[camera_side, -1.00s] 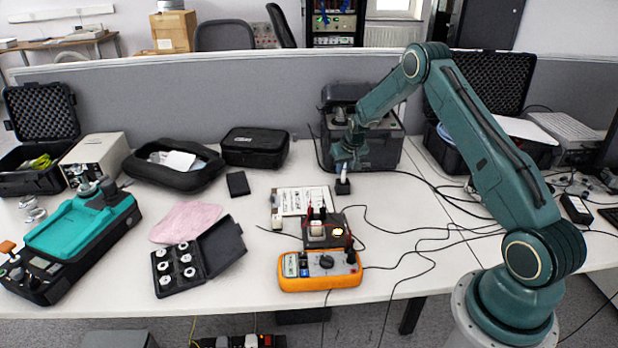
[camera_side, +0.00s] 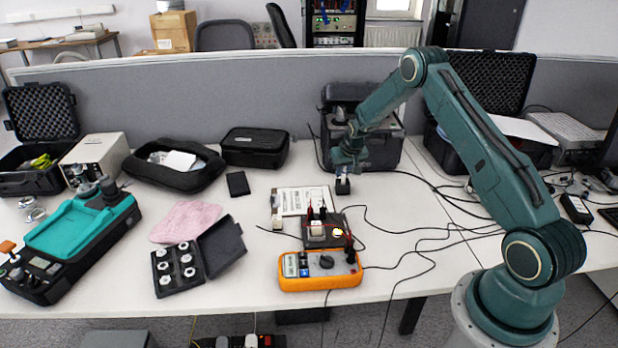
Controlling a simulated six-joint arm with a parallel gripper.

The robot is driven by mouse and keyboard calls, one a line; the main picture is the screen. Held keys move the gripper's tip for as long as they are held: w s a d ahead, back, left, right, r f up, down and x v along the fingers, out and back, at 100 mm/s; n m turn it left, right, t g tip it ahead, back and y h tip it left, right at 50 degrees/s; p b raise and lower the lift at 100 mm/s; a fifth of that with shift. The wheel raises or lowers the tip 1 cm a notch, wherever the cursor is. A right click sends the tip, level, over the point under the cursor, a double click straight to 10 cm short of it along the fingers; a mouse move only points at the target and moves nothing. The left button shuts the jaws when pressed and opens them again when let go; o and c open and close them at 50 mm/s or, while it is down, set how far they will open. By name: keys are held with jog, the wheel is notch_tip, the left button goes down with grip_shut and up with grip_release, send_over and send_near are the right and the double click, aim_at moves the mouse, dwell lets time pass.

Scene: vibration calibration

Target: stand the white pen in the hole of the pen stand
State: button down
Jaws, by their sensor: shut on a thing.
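The white pen (camera_side: 344,172) is upright, with a short pale length showing between my gripper and the small black pen stand (camera_side: 343,187). My gripper (camera_side: 346,166) points down just above the stand and is shut on the pen, hiding its upper part. The pen's lower end meets the top of the stand in this view. I cannot tell how deep it sits in the hole, which is too small to see.
A dark case (camera_side: 372,152) stands close behind my gripper. Left of the stand lie a white label sheet (camera_side: 303,200) and a small device with leads (camera_side: 322,232). An orange multimeter (camera_side: 320,272) is in front. Black cables cross the table on the right.

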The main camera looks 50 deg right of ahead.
jog(key=shift+f, duration=0.55)
dwell(0.4)
jog(key=c, duration=0.9)
grip_release()
jog(key=shift+c, duration=0.2)
jog(key=shift+r, duration=0.15)
jog(key=shift+r, duration=3.85)
